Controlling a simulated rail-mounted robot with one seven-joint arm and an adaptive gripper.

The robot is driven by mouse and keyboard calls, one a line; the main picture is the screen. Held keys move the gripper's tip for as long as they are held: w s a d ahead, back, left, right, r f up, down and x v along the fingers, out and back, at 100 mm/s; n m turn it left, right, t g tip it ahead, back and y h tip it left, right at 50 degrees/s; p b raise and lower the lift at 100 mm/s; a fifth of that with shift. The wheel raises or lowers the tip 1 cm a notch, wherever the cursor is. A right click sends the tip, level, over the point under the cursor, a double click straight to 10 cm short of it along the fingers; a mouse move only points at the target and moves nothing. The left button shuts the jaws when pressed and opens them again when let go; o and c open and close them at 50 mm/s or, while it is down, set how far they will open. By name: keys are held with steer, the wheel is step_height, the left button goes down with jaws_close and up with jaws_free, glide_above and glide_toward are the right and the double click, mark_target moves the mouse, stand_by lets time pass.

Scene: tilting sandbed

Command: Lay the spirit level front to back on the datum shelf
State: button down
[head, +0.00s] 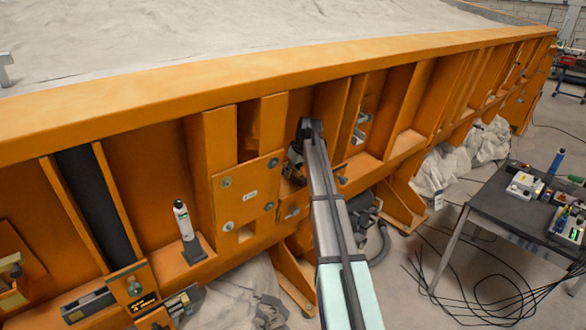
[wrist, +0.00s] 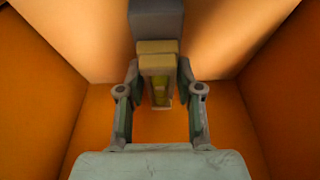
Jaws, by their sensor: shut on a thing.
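In the wrist view my gripper (wrist: 158,75) has its two fingers closed on a beige block with a yellow-green strip in its middle, which looks like the spirit level (wrist: 157,47). It points away from me between the fingertips. A grey block (wrist: 157,18) lies just beyond its far end; I cannot tell whether they touch or whether this is the datum shelf. In the head view my gripper (head: 294,166) is inside an orange bay of the sandbed frame, mostly hidden by my arm. The level cannot be made out there.
Orange walls (wrist: 35,90) stand close on both sides of my gripper. In the head view a white bottle (head: 182,220) stands on a ledge to the left. A dark table (head: 490,205) with tools is at the right, with loose black cables on the floor.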

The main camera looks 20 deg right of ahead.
steer(key=shift+f, duration=0.15)
steer(key=c, duration=0.8)
jaws_free()
steer(key=shift+o, duration=0.2)
steer(key=b+v, duration=0.3)
steer(key=v, duration=0.9)
